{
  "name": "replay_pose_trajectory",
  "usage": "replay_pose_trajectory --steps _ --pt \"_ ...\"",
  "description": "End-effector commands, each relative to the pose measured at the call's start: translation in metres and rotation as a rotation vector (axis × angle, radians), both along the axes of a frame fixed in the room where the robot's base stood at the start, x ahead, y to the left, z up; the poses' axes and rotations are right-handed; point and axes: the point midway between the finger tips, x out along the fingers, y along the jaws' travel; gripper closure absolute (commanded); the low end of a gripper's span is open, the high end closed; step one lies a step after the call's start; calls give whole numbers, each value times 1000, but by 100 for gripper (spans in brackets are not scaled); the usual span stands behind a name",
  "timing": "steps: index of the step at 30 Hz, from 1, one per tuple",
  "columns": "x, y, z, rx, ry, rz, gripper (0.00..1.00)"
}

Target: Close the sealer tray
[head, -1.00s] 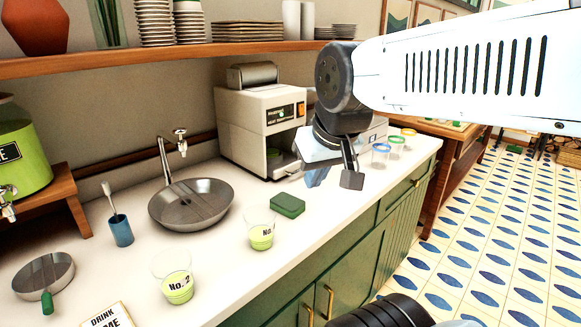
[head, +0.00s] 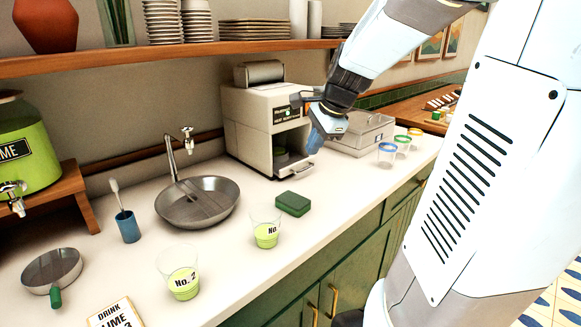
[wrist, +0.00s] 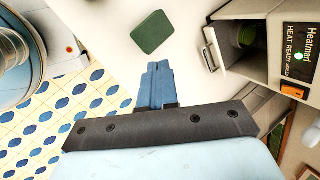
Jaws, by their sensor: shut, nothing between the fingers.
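The cream sealer (head: 262,125) stands on the counter against the wall. Its front bay is open and its tray (head: 297,167) sticks out toward the room, with a metal handle at its front. In the wrist view the tray's handle (wrist: 209,57) is to the right of my fingers. Something round and green (wrist: 247,36) sits inside the bay, partly hidden. My gripper (head: 314,143) is shut and empty, with its blue fingers pointing down, in front of the sealer near the tray. In the wrist view the fingertips (wrist: 158,66) appear apart from the handle.
A green sponge (head: 293,203) lies on the counter in front of the sealer.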

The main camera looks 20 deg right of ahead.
Motion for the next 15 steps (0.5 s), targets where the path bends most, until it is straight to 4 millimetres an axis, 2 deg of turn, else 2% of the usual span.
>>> replay_pose_trajectory --steps 3,9,15 --pt "33 -25 -18 123 56 -254 100" --pt "78 -69 -49 312 135 -673 100" --pt "106 -104 -76 442 187 -977 100"
